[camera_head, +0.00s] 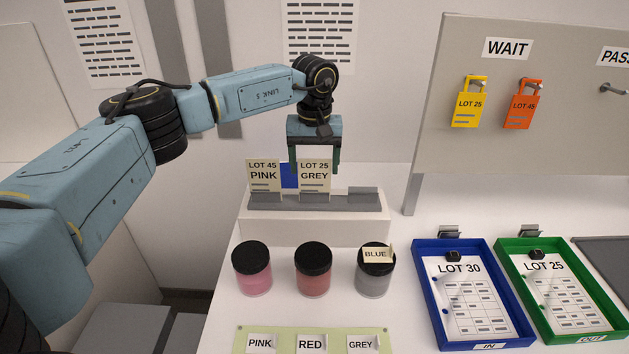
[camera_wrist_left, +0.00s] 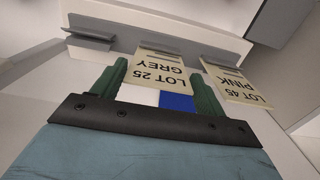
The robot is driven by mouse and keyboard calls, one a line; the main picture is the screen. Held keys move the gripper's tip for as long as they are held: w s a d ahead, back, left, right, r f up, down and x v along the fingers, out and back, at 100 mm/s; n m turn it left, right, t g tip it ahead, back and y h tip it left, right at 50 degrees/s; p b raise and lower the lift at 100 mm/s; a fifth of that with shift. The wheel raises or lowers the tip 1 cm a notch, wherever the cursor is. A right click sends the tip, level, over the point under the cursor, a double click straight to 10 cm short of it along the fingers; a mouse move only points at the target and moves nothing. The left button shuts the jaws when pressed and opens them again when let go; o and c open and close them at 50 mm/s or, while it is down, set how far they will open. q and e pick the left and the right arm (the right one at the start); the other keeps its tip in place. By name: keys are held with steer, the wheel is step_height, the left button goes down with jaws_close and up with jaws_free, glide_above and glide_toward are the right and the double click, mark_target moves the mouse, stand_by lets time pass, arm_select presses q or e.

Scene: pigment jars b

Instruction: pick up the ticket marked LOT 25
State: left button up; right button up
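A second ticket, LOT 45 PINK (camera_head: 264,176), stands to the left. My right gripper is out of view.
A blue patch (camera_head: 289,174) shows between the tickets. Jars with pink (camera_head: 253,280), red (camera_head: 313,281) and grey (camera_head: 373,284) contents stand in front. A yellow LOT 25 tag (camera_head: 468,109) hangs on the board; blue (camera_head: 431,310) and green (camera_head: 518,290) trays lie right.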

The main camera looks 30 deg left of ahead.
arm_select(q)
steer(key=c, duration=0.7)
steer(key=shift+r, duration=0.1)
steer(key=shift+c, duration=0.2)
